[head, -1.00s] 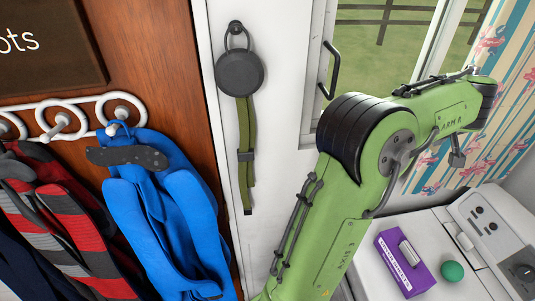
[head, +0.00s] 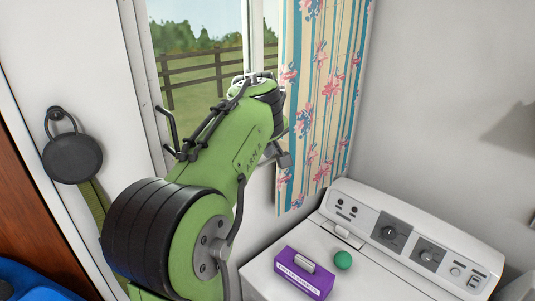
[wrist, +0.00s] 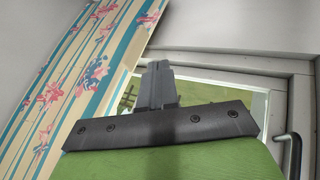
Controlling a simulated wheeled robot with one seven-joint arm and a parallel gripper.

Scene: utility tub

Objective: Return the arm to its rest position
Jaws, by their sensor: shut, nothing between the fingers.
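My gripper (wrist: 159,84) shows in the wrist view as dark grey fingers held together beyond a dark bar, with nothing between them. It points toward the window and the curtain's edge. In the head view my green arm rises from the lower left and reaches up in front of the window, bent at a big black joint. A small grey part hangs below its far end; I cannot tell whether it is the gripper.
A floral striped curtain (head: 318,100) hangs close to the arm's far end. Below is a white machine (head: 262,278) with a purple box (head: 300,276) and a green ball (head: 343,260) on top. A round black object (head: 72,158) hangs at left. The right wall is bare.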

